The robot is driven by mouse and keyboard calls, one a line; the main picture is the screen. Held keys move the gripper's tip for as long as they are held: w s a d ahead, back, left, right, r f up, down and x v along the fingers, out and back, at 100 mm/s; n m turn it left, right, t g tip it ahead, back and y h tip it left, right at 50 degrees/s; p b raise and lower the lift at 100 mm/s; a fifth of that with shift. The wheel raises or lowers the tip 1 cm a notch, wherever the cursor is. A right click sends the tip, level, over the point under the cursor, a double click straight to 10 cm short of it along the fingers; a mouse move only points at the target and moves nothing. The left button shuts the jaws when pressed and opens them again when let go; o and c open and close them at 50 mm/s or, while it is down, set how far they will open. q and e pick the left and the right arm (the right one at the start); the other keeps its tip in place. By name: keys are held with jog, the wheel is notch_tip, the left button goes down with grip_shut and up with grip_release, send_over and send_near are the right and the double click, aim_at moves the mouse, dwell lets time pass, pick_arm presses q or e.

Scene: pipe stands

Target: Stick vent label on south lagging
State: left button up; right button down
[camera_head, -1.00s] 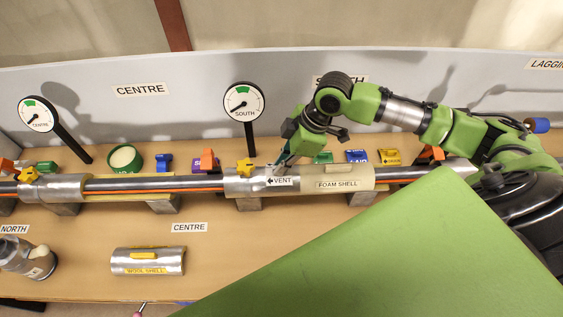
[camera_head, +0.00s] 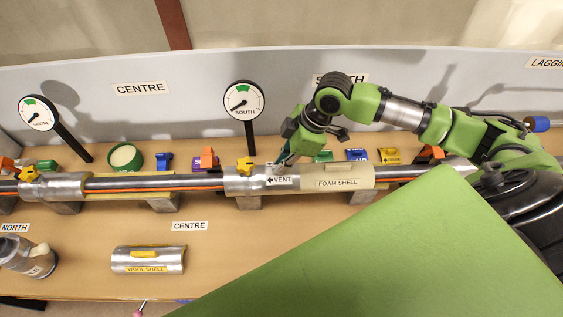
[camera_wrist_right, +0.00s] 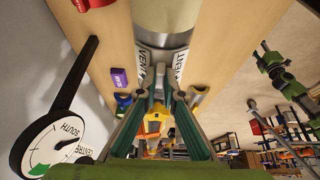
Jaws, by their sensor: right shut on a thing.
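The vent label (camera_head: 281,181) is white with a black arrow and the word VENT. It lies against the south lagging at the left end of the foam shell (camera_head: 337,183). My right gripper (camera_head: 281,164) reaches down from above and is shut on the label. In the right wrist view the fingertips (camera_wrist_right: 163,92) meet the label (camera_wrist_right: 178,66), a bent white piece with VENT on both sides, against the pipe covering. Whether it is stuck down cannot be told. My left gripper is not in view.
The south gauge (camera_head: 244,101) stands just left of my right arm. A yellow valve handle (camera_head: 245,166) sits on the pipe left of the label. Coloured blocks, including a blue one (camera_head: 357,155), stand behind the pipe. A wool shell (camera_head: 148,261) lies on the front bench.

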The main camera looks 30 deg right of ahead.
jog(key=shift+s+f, duration=0.1)
jog(key=c, duration=2.1)
grip_release()
jog(key=v, duration=1.2)
